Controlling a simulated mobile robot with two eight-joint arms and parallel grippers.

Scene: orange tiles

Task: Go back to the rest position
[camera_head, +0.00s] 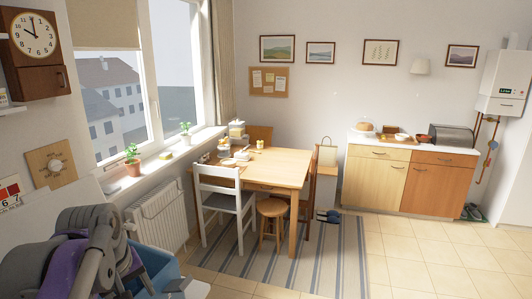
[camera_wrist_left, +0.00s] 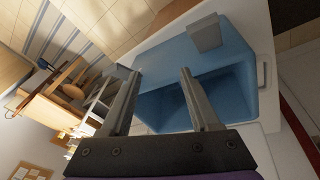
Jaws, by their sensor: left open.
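My left arm, grey and purple, comes in at the lower left of the head view. In the left wrist view my left gripper (camera_wrist_left: 160,72) has its two fingers spread apart with nothing between them. It points over a blue basin (camera_wrist_left: 236,90), whose inside looks empty apart from a grey block-like piece (camera_wrist_left: 205,33) at its far wall. The basin (camera_head: 160,262) also shows in the head view beside my left arm, which partly hides it. My right gripper is in neither view.
A wooden table (camera_head: 265,172) with a white chair (camera_head: 222,205) and a stool (camera_head: 271,208) stands by the window on a striped rug (camera_head: 335,262). A low cabinet (camera_head: 380,180) stands at the back wall. Tiled floor (camera_head: 420,255) is clear at the right.

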